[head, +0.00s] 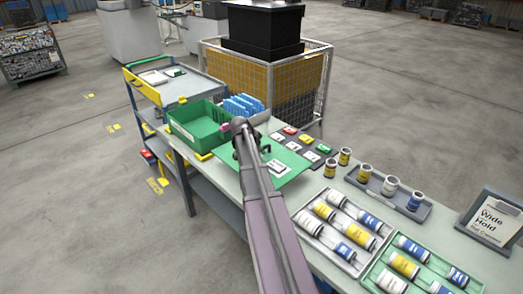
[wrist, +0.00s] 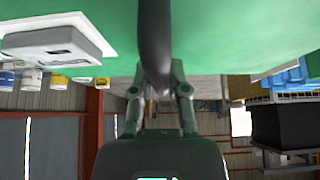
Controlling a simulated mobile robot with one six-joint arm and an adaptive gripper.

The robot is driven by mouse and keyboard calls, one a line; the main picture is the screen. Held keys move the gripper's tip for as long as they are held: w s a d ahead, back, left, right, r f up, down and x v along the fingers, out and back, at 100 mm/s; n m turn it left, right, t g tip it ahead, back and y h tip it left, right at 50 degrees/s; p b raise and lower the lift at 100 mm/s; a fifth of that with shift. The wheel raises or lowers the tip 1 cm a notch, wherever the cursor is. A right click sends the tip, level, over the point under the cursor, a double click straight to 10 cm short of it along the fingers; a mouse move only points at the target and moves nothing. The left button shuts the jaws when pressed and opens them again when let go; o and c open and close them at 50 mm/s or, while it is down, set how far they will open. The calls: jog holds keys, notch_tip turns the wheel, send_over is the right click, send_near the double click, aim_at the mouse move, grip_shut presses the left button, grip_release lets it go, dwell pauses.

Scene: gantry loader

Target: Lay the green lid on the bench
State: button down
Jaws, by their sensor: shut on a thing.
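The green lid (head: 292,160) is a flat plate over the bench (head: 232,182), right of the open green bin (head: 190,133). A pale block with a dark label (head: 277,167) is on the lid's face. My gripper (head: 249,143) is at the lid's left part, largely covered by my arm. In the wrist view the lid (wrist: 225,30) fills the top, and my gripper (wrist: 160,80) is shut on its dark curved handle (wrist: 155,40). I cannot tell whether the lid touches the bench.
Blue parts (head: 243,104) stand behind the green bin. Small coloured cards (head: 305,139) lie behind the lid. Jars (head: 345,156) and trays of bottles (head: 340,228) fill the bench at the right. A mesh cage (head: 295,85) stands behind. The bench's left front strip is clear.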

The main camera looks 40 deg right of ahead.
jog(key=shift+f, duration=0.15)
jog(key=shift+f+b, duration=3.85)
jog(key=shift+b, duration=0.1)
jog(key=shift+f+b, duration=0.45)
jog(key=shift+b, duration=0.05)
jog(key=c, duration=0.5)
grip_release()
jog(key=shift+s, duration=0.1)
jog(key=shift+c, duration=0.2)
